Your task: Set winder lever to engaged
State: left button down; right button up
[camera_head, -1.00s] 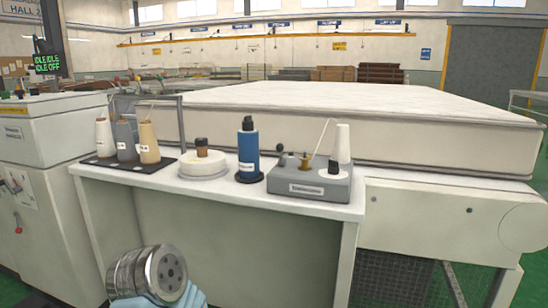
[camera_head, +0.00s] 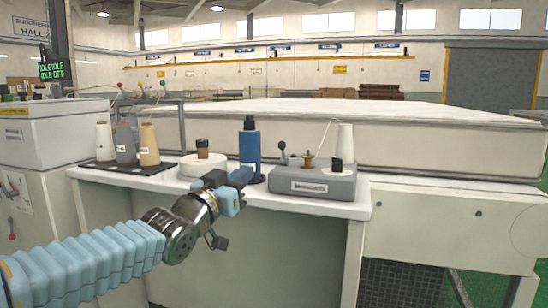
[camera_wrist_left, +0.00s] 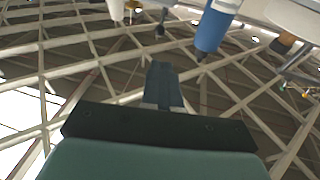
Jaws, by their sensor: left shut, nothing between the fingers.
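The winder (camera_head: 312,184) is a grey box with a label on its front, at the right part of the white worktable. Its lever (camera_head: 282,151) is a short stem with a dark ball knob, standing roughly upright at the box's left end. A brass post, a black knob and a white thread cone (camera_head: 345,143) are beside it. My left gripper (camera_head: 241,179) is in front of the table edge, left of the winder and below the blue bottle, apart from the lever. Its fingers (camera_wrist_left: 164,85) are closed together and empty in the left wrist view. My right gripper is not seen.
The blue bottle (camera_head: 249,146) stands just behind my left gripper; it also shows in the left wrist view (camera_wrist_left: 213,30). A round white holder (camera_head: 203,163) and several thread cones on a black mat (camera_head: 107,167) are left. A mattress (camera_head: 400,114) lies behind.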

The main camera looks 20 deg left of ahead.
aim_at(279, 146)
pick_arm(q)
jog(key=p+x, duration=0.3)
jog(key=x, duration=1.1)
jog(key=shift+w+r, duration=0.1)
jog(key=shift+r, duration=0.05)
jog(key=shift+w+r+p, duration=0.5)
jog(key=shift+r+p, duration=0.05)
jog(key=shift+r, duration=0.1)
jog(key=shift+w+r+p, duration=0.5)
jog(key=shift+w+r, duration=0.05)
jog(key=shift+w, duration=0.2)
jog(key=shift+w+d+r+p, duration=0.1)
jog(key=shift+w+r+p, duration=0.05)
jog(key=shift+w+p, duration=0.15)
jog(key=shift+w+r+p, duration=0.15)
jog(key=shift+w, duration=0.25)
jog(key=shift+p+x, duration=0.3)
jog(key=shift+x, duration=0.55)
jog(key=shift+w+a, duration=0.1)
jog(key=shift+a, duration=0.1)
